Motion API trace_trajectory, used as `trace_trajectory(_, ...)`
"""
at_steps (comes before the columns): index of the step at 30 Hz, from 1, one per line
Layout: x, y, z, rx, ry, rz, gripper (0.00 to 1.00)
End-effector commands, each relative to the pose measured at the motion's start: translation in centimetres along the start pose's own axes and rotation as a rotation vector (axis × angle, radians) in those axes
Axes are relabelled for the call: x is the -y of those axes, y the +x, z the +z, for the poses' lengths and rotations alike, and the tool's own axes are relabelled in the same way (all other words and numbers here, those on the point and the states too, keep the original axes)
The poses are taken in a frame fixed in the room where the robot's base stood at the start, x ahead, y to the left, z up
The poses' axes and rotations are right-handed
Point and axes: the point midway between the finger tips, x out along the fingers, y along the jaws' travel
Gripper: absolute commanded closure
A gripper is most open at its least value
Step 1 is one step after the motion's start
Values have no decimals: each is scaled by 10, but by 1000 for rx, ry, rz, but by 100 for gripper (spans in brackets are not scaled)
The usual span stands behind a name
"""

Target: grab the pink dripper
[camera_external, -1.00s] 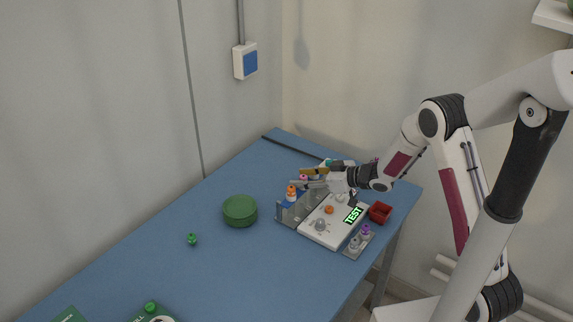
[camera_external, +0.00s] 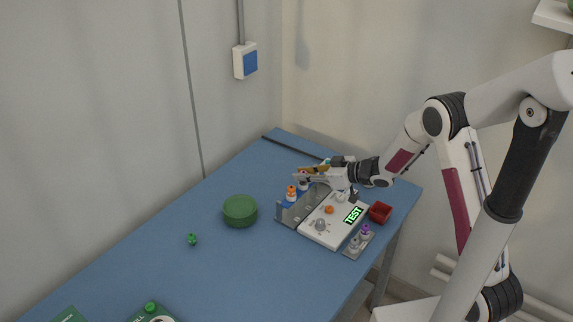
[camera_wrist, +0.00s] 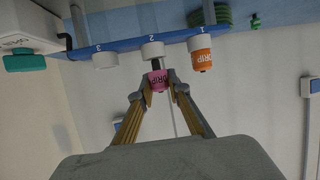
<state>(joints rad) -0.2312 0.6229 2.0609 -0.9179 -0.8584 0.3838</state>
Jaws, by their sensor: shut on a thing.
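The pink dripper (camera_wrist: 158,80), with dark lettering, shows in the wrist view at the middle, between my fingertips. My gripper (camera_wrist: 160,86) is shut on it, one finger at each side. A white round part (camera_wrist: 152,50) lies just past the pink part, by the number 2 on the blue rack (camera_wrist: 125,43). I cannot tell whether the dripper still rests in the rack. In the external view my gripper (camera_external: 301,174) is at the rack's far part and hides most of the pink dripper.
An orange dripper (camera_wrist: 200,56) stands close beside, by number 1; it also shows in the external view (camera_external: 291,191). A white round part (camera_wrist: 105,60) is by number 3. A white device with a TEST display (camera_external: 328,222), a red box (camera_external: 380,212) and a green round container (camera_external: 240,210) are nearby.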

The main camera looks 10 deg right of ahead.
Motion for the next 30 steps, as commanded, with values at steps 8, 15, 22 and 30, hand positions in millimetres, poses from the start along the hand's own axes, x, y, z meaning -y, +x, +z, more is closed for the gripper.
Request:
trace_trajectory(8, 0, -13, -33, -4, -4, 1, 94)
trace_trajectory(15, -1, -25, -60, -2, -4, 1, 94)
trace_trajectory(22, -1, -31, -75, -1, -1, 1, 94)
trace_trajectory(30, -1, -32, -78, 0, 0, 1, 94)
